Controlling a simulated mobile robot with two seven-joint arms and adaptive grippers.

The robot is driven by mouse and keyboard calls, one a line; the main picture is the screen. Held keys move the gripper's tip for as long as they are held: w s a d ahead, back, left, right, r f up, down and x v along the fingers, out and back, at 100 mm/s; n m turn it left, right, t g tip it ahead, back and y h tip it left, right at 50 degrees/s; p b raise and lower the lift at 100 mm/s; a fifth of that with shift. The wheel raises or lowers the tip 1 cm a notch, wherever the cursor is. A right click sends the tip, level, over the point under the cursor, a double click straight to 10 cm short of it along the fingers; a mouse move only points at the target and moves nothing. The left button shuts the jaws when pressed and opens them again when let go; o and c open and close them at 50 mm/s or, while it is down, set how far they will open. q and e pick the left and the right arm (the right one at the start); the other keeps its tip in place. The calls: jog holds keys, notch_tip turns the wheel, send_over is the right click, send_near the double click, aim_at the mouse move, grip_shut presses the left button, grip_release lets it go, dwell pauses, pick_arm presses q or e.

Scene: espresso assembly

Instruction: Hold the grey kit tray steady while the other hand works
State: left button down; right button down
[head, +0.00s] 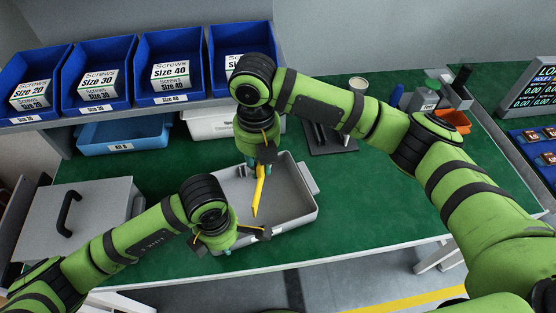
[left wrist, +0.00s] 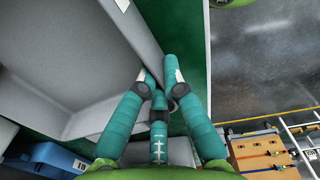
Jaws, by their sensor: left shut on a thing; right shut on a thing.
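The grey kit tray (head: 292,203) lies on the green bench top near its front edge. My left gripper (head: 236,240) is at the tray's front left side; in the left wrist view its teal fingers (left wrist: 157,88) are shut on the tray wall (left wrist: 122,42). My right gripper (head: 262,167) is over the tray, pointing down, and is shut on a long yellow piece (head: 259,195). The piece hangs steeply, slightly tilted, with its lower end over or in the tray; I cannot tell whether it touches the floor. My left arm hides the tray's front left part.
Blue screw bins (head: 97,87) stand on a shelf at the back left, above a blue bin (head: 125,136) and a white bin (head: 205,125). A grey box with a black handle (head: 85,215) stands left. An orange bin (head: 456,121) is back right. Bench right of the tray is clear.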

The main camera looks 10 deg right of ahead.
jog(key=a+n, duration=0.3)
jog(key=n, duration=0.2)
send_near(251, 193)
jog(key=shift+s+a+r+n, duration=0.1)
jog(key=shift+s+r+n, duration=0.2)
jog(key=shift+s, duration=0.55)
jog(key=shift+s+r+n, duration=0.1)
jog(key=shift+s+r, duration=0.25)
jog(key=shift+s, duration=0.55)
jog(key=shift+f, duration=2.85)
dwell(0.9)
dwell(0.6)
jog(key=c, duration=1.1)
grip_release()
jog(key=shift+c, duration=0.2)
